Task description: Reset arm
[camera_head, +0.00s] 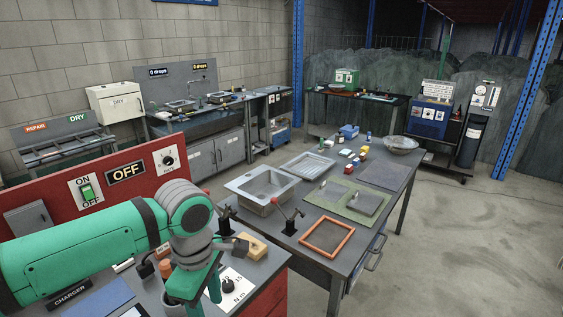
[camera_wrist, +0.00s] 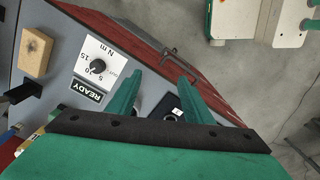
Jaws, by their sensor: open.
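My gripper (camera_wrist: 157,78) shows in the wrist view as two green fingers set apart with nothing between them. It is open and empty, over the edge of the grey-topped red bench (camera_wrist: 109,30). In the head view my green arm comes in from the lower left, and my gripper (camera_head: 208,283) points down over that bench. It hangs close to the white panel with a black knob (camera_head: 229,285). The same panel shows in the wrist view with a READY label (camera_wrist: 88,89).
A tan block (camera_head: 251,245) lies on the bench near my gripper. A red panel (camera_head: 120,172) with an ON/OFF switch (camera_head: 86,191) stands behind my arm. A long table (camera_head: 330,262) with a sink (camera_head: 262,188) is beyond. Open floor (camera_head: 470,240) lies to the right.

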